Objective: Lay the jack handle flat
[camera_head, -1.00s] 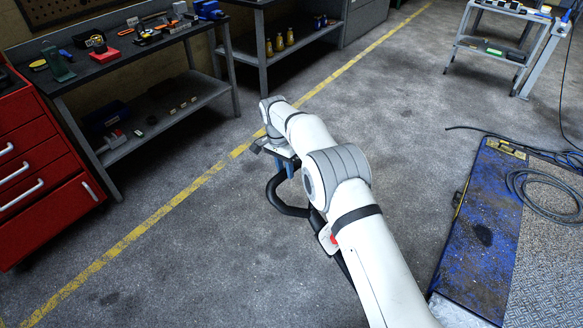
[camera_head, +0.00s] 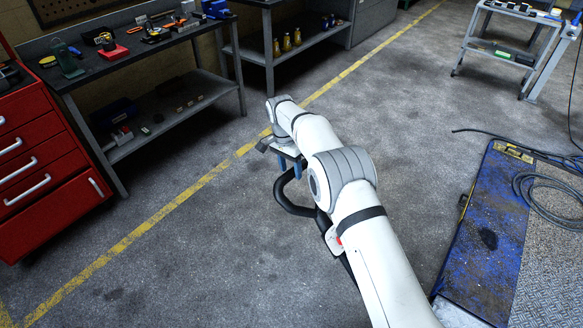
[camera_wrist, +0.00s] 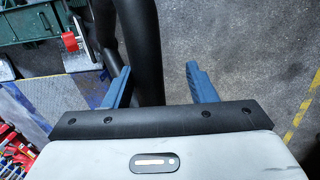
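The jack handle is a thick black tube (camera_head: 297,209). In the head view it bends out from behind my white arm and rises towards my gripper (camera_head: 289,170); the rest is hidden by the arm. In the wrist view the handle (camera_wrist: 143,40) runs upright in the picture, between the two blue fingers of my gripper (camera_wrist: 158,68) and nearer the left one. The fingers stand wide apart with a gap on the right. I cannot tell whether the left finger touches the tube. The jack body is mostly hidden in the head view.
A red drawer cabinet (camera_head: 45,170) and a dark workbench (camera_head: 135,45) with tools stand at left. A blue worn platform (camera_head: 487,235) with a coiled hose (camera_head: 548,195) lies at right. A grey cart (camera_head: 505,45) stands at back right. The floor around a yellow line (camera_head: 190,190) is clear.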

